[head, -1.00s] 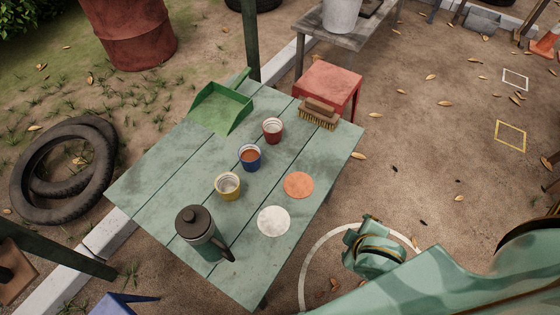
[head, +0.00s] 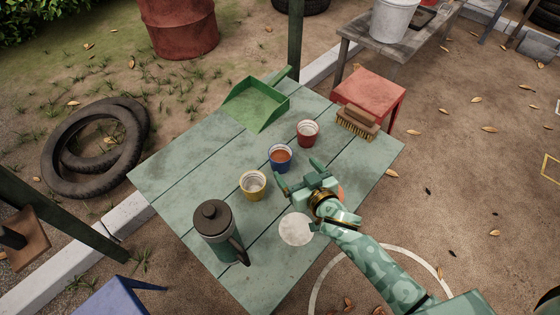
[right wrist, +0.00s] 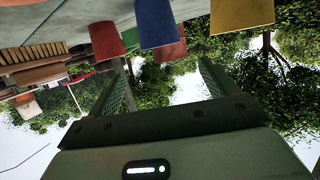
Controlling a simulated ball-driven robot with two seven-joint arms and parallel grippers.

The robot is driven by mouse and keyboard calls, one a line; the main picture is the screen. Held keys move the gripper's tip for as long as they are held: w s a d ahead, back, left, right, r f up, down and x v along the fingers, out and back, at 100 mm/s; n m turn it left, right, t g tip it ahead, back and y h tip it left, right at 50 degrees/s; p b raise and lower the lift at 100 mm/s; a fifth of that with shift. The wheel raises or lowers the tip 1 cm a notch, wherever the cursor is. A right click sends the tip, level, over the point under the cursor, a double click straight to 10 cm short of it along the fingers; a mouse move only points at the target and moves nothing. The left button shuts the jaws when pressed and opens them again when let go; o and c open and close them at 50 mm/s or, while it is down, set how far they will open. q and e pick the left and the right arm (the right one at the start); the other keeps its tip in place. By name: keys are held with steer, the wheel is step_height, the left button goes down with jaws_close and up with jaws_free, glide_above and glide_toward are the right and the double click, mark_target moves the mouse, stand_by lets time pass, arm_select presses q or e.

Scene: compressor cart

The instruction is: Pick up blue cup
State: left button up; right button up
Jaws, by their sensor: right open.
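The blue cup (head: 281,158), with something brown inside, stands upright on the green table (head: 190,165) between the yellow cup (head: 253,184) and the red cup (head: 308,133). My right gripper (head: 298,174) is open and empty, its fingers pointing toward the blue cup from the right front, apart from it. In the right wrist view, which is upside down, the blue cup (right wrist: 158,24) shows between the lines of the two fingers (right wrist: 163,82), toward the picture's top. The yellow cup (right wrist: 242,14) and red cup (right wrist: 108,40) flank it. My left gripper is not in view.
A dark green press pot (head: 216,229) stands at the table's front left. A green dustpan (head: 256,103) lies at the back, a brush (head: 357,123) at the back right. A white disc (head: 295,229) lies near my right wrist; an orange disc (head: 341,193) is mostly hidden.

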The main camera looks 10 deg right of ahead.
steer(key=b, duration=0.3)
glide_toward(276, 148)
steer(key=x, duration=0.3)
steer(key=shift+w, duration=0.45)
steer(key=b+x, duration=0.1)
steer(key=x, duration=0.1)
steer(key=f+b+x, duration=0.1)
steer(key=b+x, duration=0.1)
steer(key=shift+w+a+f, duration=0.1)
steer(key=shift+w, duration=0.3)
steer(key=shift+r, duration=0.3)
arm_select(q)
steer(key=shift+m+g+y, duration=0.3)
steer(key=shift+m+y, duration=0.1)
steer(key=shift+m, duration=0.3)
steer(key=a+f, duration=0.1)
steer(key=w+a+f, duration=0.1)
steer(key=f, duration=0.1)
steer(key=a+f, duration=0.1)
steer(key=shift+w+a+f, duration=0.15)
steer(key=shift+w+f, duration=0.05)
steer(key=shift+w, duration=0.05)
arm_select(e)
steer(key=c, duration=1.2)
